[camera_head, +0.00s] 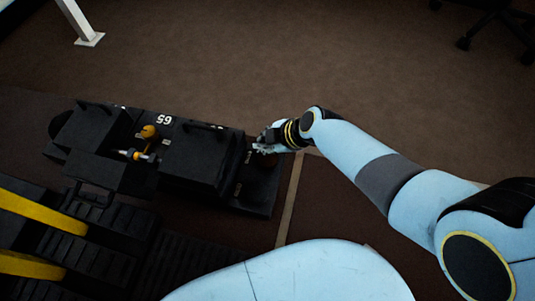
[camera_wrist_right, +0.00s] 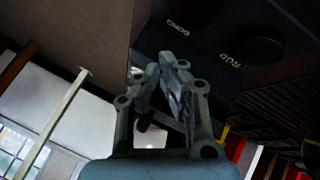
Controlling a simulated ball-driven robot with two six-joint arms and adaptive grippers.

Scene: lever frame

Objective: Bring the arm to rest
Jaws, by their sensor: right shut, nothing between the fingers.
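My right arm comes in from the right in the head view. Its gripper (camera_head: 266,142) is at the right end of the black lever frame (camera_head: 200,158), close to the panel there; I cannot tell if it touches. In the right wrist view the two grey fingers (camera_wrist_right: 172,62) are closed together with nothing held, before a dark panel with white lettering (camera_wrist_right: 205,50). A lever with a round orange-yellow knob (camera_head: 149,131) stands in the frame's middle. A smaller yellow and white handle (camera_head: 138,155) is just below it. My left gripper is not in view.
Two yellow bars (camera_head: 42,212) and dark ribbed blocks (camera_head: 125,225) are at the lower left. A white post (camera_head: 84,30) stands at the upper left, and a dark wheeled chair base (camera_head: 490,25) at the upper right. The brown floor (camera_head: 300,65) behind the frame is clear.

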